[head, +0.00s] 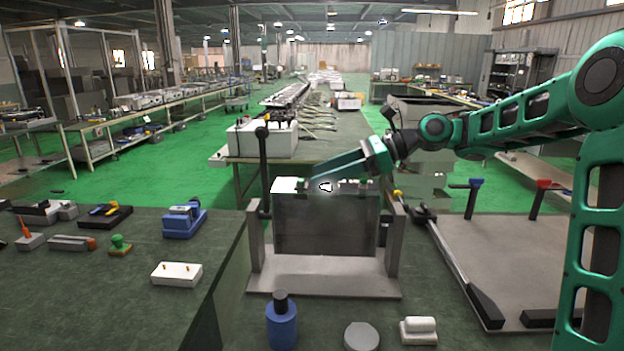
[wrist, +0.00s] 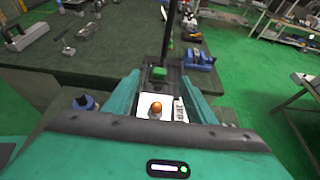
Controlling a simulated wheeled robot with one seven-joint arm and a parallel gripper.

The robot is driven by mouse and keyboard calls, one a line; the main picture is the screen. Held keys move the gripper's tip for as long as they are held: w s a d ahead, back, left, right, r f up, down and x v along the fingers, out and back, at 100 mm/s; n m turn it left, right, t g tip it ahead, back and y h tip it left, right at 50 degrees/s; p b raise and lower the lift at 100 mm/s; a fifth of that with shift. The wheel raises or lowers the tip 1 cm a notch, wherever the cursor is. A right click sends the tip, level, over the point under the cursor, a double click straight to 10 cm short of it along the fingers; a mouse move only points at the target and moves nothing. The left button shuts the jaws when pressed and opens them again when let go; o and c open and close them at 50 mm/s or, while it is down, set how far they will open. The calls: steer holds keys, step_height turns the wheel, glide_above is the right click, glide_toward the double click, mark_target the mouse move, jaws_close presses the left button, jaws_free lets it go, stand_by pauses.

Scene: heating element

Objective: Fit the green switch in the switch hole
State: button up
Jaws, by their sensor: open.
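The heating element box (head: 325,225) is a grey metal panel standing upright in a frame. In the wrist view the green switch (wrist: 159,73) sits on a dark strip, beyond a white plate (wrist: 148,100) with an orange-topped lamp (wrist: 155,107). My gripper (head: 308,183) is at the top of the box, close by the switch. In the wrist view my gripper (wrist: 160,85) has its fingers apart, one on each side, with the switch between them. The switch hole cannot be made out, nor whether the switch is seated.
A dark upright post (head: 263,165) stands beside the box's left end. A blue bottle (head: 281,322), a grey disc (head: 361,336) and a white block (head: 418,330) lie in front. The left table holds a blue device (head: 184,220) and a white block with pins (head: 177,274).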

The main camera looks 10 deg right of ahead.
steer(key=v, duration=0.7)
steer(key=shift+d+r, duration=0.1)
steer(key=shift+d, duration=0.1)
